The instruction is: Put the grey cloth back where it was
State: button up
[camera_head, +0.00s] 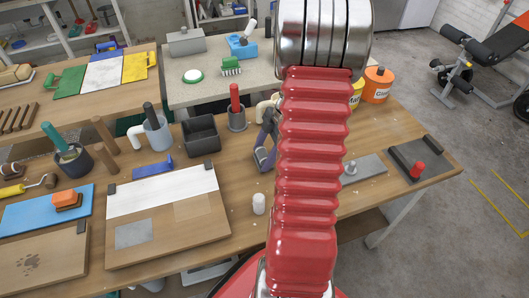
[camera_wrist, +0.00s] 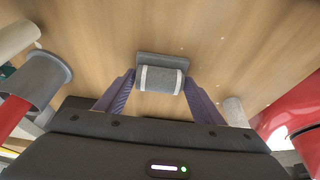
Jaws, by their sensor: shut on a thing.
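My gripper (camera_wrist: 159,79) has its two purple fingers closed on a folded grey cloth (camera_wrist: 160,80) with pale bands near its ends. A flat grey part shows just behind the fold in the wrist view, over bare wood. How high it is above the table I cannot tell. In the head view my gripper (camera_head: 265,147) is over the workbench, right of the grey cup, partly behind my red arm. The cloth cannot be made out there.
A grey cup (camera_head: 236,118) with a red handle stands left of my gripper. A small white cylinder (camera_head: 259,204) stands in front of it. A board (camera_head: 180,235) with a white sheet and a grey patch lies left. Grey plates (camera_head: 362,171) lie right of my arm.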

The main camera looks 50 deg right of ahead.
jog(key=o, duration=1)
jog(key=shift+o, duration=0.2)
jog(key=v, duration=1.2)
jog(key=shift+a, duration=0.1)
